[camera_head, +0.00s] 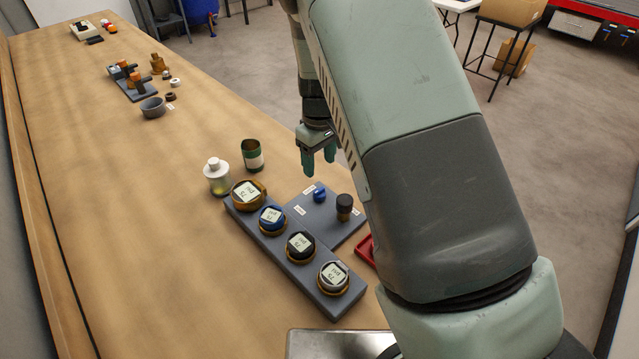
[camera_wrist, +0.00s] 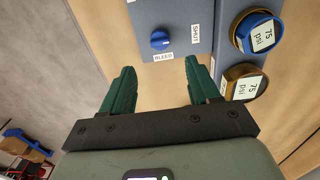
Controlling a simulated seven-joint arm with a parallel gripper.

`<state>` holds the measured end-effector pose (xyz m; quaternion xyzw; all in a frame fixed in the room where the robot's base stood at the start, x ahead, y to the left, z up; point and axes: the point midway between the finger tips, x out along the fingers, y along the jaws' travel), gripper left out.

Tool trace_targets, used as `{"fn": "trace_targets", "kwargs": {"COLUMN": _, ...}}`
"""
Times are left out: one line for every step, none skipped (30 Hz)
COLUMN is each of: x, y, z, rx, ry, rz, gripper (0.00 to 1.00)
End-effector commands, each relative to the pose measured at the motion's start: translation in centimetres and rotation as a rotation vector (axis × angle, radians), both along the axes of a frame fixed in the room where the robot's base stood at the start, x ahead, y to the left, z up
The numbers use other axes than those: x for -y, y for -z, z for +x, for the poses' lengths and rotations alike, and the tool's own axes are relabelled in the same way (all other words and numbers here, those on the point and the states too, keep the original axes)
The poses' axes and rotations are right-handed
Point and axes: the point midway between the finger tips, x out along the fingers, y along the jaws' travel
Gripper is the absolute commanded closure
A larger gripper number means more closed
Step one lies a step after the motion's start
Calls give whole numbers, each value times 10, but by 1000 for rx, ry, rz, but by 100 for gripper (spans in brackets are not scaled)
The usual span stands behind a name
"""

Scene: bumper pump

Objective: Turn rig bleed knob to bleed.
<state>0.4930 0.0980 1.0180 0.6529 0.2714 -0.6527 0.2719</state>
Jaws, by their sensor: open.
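The bleed knob is a small blue knob (camera_head: 319,195) on a grey rig plate (camera_head: 325,226). In the wrist view the blue knob (camera_wrist: 160,40) lies ahead of the fingertips, between their lines. A BLEED label (camera_wrist: 164,57) is on its near side and a SHUT label (camera_wrist: 195,33) is to its right. The knob's ridge looks roughly sideways in the wrist view; its exact setting is hard to tell. My gripper (camera_head: 319,164) is open and empty, above and apart from the knob. Its two green fingers also show in the wrist view (camera_wrist: 160,82).
Several gauges stand along the plate's left edge, including a blue-rimmed one (camera_head: 271,217). A black-topped knob (camera_head: 344,204) stands right of the blue knob. A white bottle (camera_head: 216,177) and green can (camera_head: 252,155) stand behind. A red tray (camera_head: 366,250) is near my arm.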

Motion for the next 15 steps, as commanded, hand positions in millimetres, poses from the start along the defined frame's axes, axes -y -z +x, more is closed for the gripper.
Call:
{"fn": "trace_targets", "kwargs": {"x": 0, "y": 5, "z": 0, "rx": -2, "ry": 0, "rz": -1, "gripper": 39}}
{"fn": "trace_targets", "kwargs": {"x": 0, "y": 9, "z": 0, "rx": -3, "ry": 1, "rz": -1, "gripper": 39}}
{"fn": "trace_targets", "kwargs": {"x": 0, "y": 15, "z": -1, "rx": -3, "ry": 1, "rz": -1, "gripper": 39}}
{"fn": "trace_targets", "kwargs": {"x": 1, "y": 20, "z": -1, "rx": -3, "ry": 1, "rz": -1, "gripper": 39}}
{"fn": "trace_targets", "kwargs": {"x": 1, "y": 26, "z": -1, "rx": -4, "ry": 1, "rz": -1, "gripper": 39}}
{"fn": "trace_targets", "kwargs": {"x": 1, "y": 34, "z": -1, "rx": -4, "ry": 1, "rz": -1, "gripper": 39}}
{"fn": "trace_targets", "kwargs": {"x": 1, "y": 40, "z": -1, "rx": -4, "ry": 3, "rz": -1, "gripper": 39}}
{"fn": "trace_targets", "kwargs": {"x": 1, "y": 46, "z": -1, "rx": -4, "ry": 2, "rz": -1, "gripper": 39}}
{"fn": "trace_targets", "kwargs": {"x": 1, "y": 54, "z": -1, "rx": -4, "ry": 2, "rz": -1, "gripper": 39}}
{"fn": "trace_targets", "kwargs": {"x": 1, "y": 60, "z": -1, "rx": -4, "ry": 3, "rz": -1, "gripper": 39}}
{"fn": "trace_targets", "kwargs": {"x": 1, "y": 65, "z": -1, "rx": -4, "ry": 3, "rz": -1, "gripper": 39}}
{"fn": "trace_targets", "kwargs": {"x": 1, "y": 72, "z": -1, "rx": -4, "ry": 3, "rz": -1, "gripper": 39}}
{"fn": "trace_targets", "kwargs": {"x": 1, "y": 77, "z": -1, "rx": -4, "ry": 2, "rz": -1, "gripper": 39}}
{"fn": "trace_targets", "kwargs": {"x": 1, "y": 81, "z": -1, "rx": -2, "ry": 3, "rz": -1, "gripper": 39}}
{"fn": "trace_targets", "kwargs": {"x": 1, "y": 86, "z": -1, "rx": -2, "ry": 3, "rz": -1, "gripper": 39}}
